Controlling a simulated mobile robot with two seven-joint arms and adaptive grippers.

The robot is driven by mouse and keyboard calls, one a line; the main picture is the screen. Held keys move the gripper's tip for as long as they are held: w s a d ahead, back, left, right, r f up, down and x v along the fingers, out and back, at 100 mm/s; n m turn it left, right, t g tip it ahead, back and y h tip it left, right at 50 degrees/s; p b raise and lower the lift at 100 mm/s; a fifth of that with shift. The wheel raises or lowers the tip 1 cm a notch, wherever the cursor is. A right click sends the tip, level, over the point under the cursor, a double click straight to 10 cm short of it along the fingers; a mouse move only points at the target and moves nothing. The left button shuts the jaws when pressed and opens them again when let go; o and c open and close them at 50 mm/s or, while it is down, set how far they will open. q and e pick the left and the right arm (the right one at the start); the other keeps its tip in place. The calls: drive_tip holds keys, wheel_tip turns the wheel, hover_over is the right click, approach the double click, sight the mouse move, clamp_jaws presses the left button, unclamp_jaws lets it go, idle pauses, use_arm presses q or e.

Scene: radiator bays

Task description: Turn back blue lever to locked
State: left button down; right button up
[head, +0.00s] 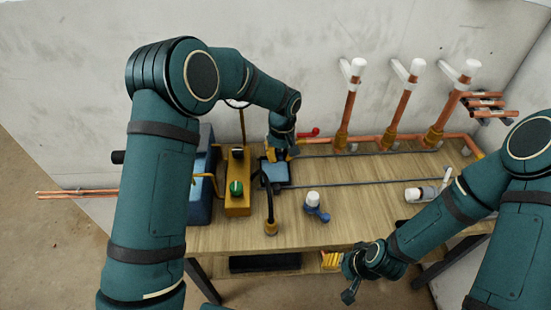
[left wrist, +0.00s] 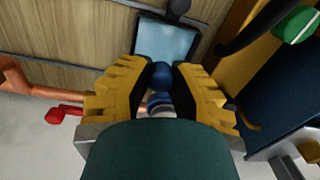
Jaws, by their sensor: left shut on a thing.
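My left gripper (head: 283,154) is over the back of the workbench, beside a small grey-blue plate. In the left wrist view its yellow-padded fingers (left wrist: 162,75) are shut on a round-ended blue lever (left wrist: 160,82), whose tip shows between them. The lever's base and its setting are hidden by the gripper. In the head view the gripper hides the lever. My right gripper (head: 352,282) hangs low in front of the bench's front edge, away from the lever; I cannot tell its finger opening.
A red lever (head: 308,133) lies close by on the copper pipe (head: 365,140). A yellow box (head: 237,190) with a green knob stands to the left. A blue fitting with a white cap (head: 313,199) and a white cylinder (head: 413,195) are on the bench. The middle right is mostly clear.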

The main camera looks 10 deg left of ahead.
use_arm(q)
drive_tip(key=shift+w+d+n, duration=0.3)
drive_tip(key=shift+d+n, duration=0.1)
drive_tip(key=shift+n, duration=0.4)
drive_tip(key=c, duration=0.8)
unclamp_jaws()
drive_tip(key=shift+r, duration=0.1)
wheel_tip(320, 180, up, 12)
drive_tip(key=shift+w+d, duration=0.15)
drive_tip(key=shift+d, duration=0.05)
